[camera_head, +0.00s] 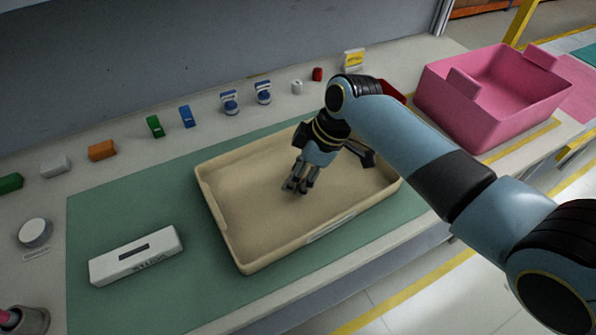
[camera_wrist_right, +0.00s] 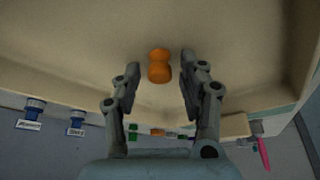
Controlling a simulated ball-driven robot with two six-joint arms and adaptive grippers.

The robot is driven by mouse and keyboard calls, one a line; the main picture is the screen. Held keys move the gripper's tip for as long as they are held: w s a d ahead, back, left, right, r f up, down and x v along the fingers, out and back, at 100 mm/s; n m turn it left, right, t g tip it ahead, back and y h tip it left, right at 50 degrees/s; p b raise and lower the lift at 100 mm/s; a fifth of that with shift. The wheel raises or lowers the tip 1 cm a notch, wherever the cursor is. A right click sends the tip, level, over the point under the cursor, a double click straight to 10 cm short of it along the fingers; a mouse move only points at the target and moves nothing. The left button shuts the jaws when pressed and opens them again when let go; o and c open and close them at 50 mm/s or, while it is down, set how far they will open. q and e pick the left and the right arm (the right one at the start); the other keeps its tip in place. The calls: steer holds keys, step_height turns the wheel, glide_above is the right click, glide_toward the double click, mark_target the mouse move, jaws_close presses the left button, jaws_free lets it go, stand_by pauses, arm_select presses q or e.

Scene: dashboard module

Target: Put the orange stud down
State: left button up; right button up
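My right gripper (camera_head: 298,185) points down inside the beige tray (camera_head: 232,235), close over its floor. In the right wrist view its two fingers (camera_wrist_right: 159,70) stand apart. The orange stud (camera_wrist_right: 159,66), a short rounded piece with a narrower waist, shows between the fingertips. A gap shows on each side of it, so the fingers do not appear to grip it. It appears to be at the tray floor; exact contact is hard to judge. In the head view the stud is hidden by the gripper. My left gripper is not in view.
The tray sits on a green mat (camera_head: 95,215), with a white labelled box (camera_head: 136,256) at its left. Small orange (camera_head: 102,150), green (camera_head: 155,126) and blue (camera_head: 187,116) parts line the back. A pink bin (camera_head: 470,110) stands at the right. The tray's left part is clear.

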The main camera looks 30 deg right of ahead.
steer(key=shift+r, duration=0.3)
steer(key=v, duration=1.2)
steer(key=shift+w, duration=0.1)
